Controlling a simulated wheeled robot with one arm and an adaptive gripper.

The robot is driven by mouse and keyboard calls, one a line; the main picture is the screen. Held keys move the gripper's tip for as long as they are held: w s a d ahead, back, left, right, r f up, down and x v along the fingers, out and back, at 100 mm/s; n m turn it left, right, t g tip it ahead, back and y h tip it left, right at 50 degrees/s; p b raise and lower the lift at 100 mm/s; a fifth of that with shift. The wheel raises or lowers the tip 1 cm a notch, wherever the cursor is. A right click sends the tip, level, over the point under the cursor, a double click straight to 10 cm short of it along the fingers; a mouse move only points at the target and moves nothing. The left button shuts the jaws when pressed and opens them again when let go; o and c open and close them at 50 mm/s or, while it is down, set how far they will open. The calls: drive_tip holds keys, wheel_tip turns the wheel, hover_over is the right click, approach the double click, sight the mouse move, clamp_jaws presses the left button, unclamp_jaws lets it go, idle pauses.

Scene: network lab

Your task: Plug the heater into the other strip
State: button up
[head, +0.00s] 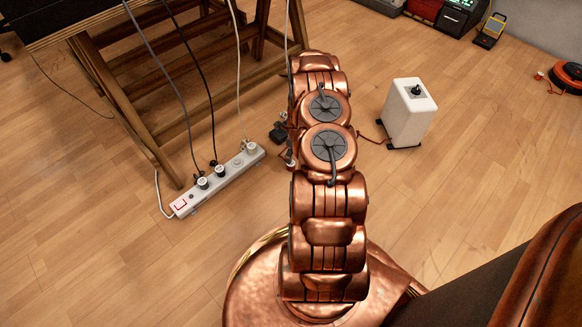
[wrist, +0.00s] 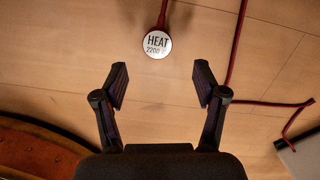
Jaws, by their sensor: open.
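The heater (head: 409,113) is a white upright box with a black knob on top, on the floor right of my arm in the head view. A red cord runs from it toward my arm. In the wrist view the round white plug marked HEAT 2200 (wrist: 157,44) shows over the wood floor with a red cord, ahead of my open fingers (wrist: 160,85) and apart from them. My gripper is empty; in the head view my arm hides most of it. A white power strip (head: 228,176) with a red switch lies left of my arm, several plugs in it. No second strip is clearly visible.
A wooden trestle table (head: 110,85) stands behind the strip, with cables hanging down to it. A red round machine (head: 567,76) lies far right, and a yellow-framed lamp (head: 489,30) stands at the back. The floor between the strip and my arm is mostly clear.

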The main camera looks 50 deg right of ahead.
drive_tip(key=shift+w+f+b, duration=0.2)
drive_tip(key=shift+f+b, duration=0.25)
drive_tip(key=shift+f, duration=0.8)
drive_tip(key=shift+w+a+f+b, duration=0.1)
drive_tip(key=shift+f+b, duration=0.4)
drive_tip(key=shift+f, duration=0.4)
drive_tip(key=shift+w+a+f+b, duration=0.15)
drive_tip(key=shift+f+b, duration=0.3)
drive_tip(key=shift+f, duration=0.4)
drive_tip(key=shift+w+a+f+b, duration=0.1)
drive_tip(key=shift+f+b, duration=0.4)
drive_tip(key=shift+f, duration=0.4)
drive_tip(key=shift+r, duration=0.1)
drive_tip(key=shift+c, duration=0.2)
